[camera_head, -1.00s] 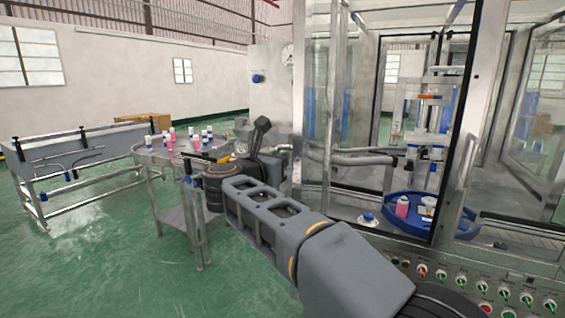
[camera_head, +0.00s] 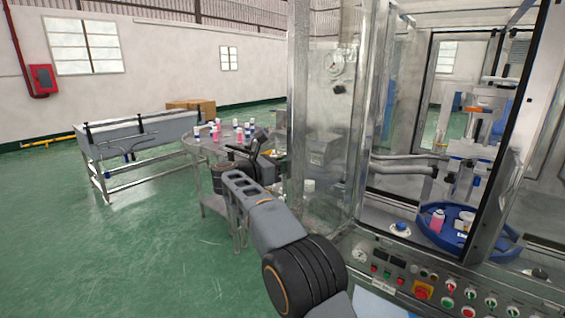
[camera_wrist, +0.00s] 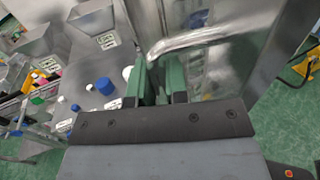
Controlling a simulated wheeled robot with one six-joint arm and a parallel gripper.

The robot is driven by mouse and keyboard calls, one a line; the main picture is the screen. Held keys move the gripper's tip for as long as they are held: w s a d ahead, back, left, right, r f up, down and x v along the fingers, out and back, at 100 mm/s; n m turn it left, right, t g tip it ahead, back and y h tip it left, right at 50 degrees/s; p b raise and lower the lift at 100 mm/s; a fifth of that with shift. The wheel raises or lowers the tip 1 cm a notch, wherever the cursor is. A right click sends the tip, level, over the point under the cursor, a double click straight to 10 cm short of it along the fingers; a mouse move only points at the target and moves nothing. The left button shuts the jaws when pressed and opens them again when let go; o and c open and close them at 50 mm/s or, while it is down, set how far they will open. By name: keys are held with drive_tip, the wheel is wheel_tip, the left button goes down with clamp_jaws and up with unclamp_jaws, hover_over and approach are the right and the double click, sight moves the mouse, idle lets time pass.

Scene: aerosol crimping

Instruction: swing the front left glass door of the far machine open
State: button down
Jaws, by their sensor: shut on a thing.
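The front left glass door (camera_head: 328,135) of the machine stands swung out at an angle from the front opening in the head view. Its metal outer frame edge (camera_head: 298,70) is toward the left. My gripper (camera_wrist: 157,82) shows its green fingers closed in the wrist view, on what looks like the door's bright metal handle (camera_wrist: 205,36). The fingers hide the gripped part. In the head view my gripper (camera_head: 262,148) is beside the door's left edge, small and partly hidden by my arm, so the grip itself cannot be seen there.
A round steel table (camera_head: 205,147) with pink and white cans stands behind my arm. A grey conveyor-like bench (camera_head: 140,128) is farther left. The machine's control panel (camera_head: 440,290) juts out at the lower right. A blue tray (camera_head: 480,243) lies inside. Green floor at left is clear.

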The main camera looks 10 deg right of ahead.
drive_tip(key=shift+r, duration=0.1)
drive_tip(key=c, duration=1.1)
unclamp_jaws()
drive_tip(key=shift+a, duration=0.1)
drive_tip(key=shift+c, duration=0.2)
drive_tip(key=b+v, duration=0.2)
drive_tip(key=v, duration=1.2)
drive_tip(key=shift+b, duration=0.4)
